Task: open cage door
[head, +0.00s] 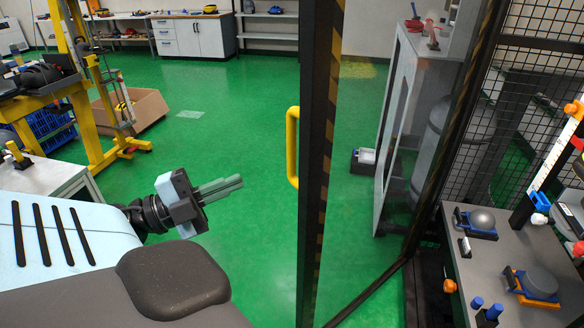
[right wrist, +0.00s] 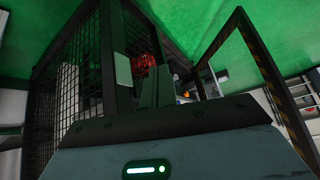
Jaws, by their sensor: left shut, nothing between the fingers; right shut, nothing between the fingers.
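The cage door has a dark frame (head: 318,150) with yellow-black stripes and a clear panel. It stands swung out at an angle from the cage, with the cage inside visible to its right. Its yellow handle (head: 292,147) is on the near upright. My left gripper (head: 238,183) is shut and empty, left of the handle and apart from it, pointing towards the door. In the right wrist view, the striped door frame (right wrist: 243,55) stands apart from the mesh cage (right wrist: 75,85). My right gripper (right wrist: 157,88) is shut and empty there; it is not visible in the head view.
Inside the cage, a grey table (head: 490,262) holds several small devices. A grey cabinet (head: 398,125) shows through the door panel. A yellow frame (head: 85,90), a cardboard box (head: 145,112) and benches stand at the left and back. Green floor is clear around the handle side.

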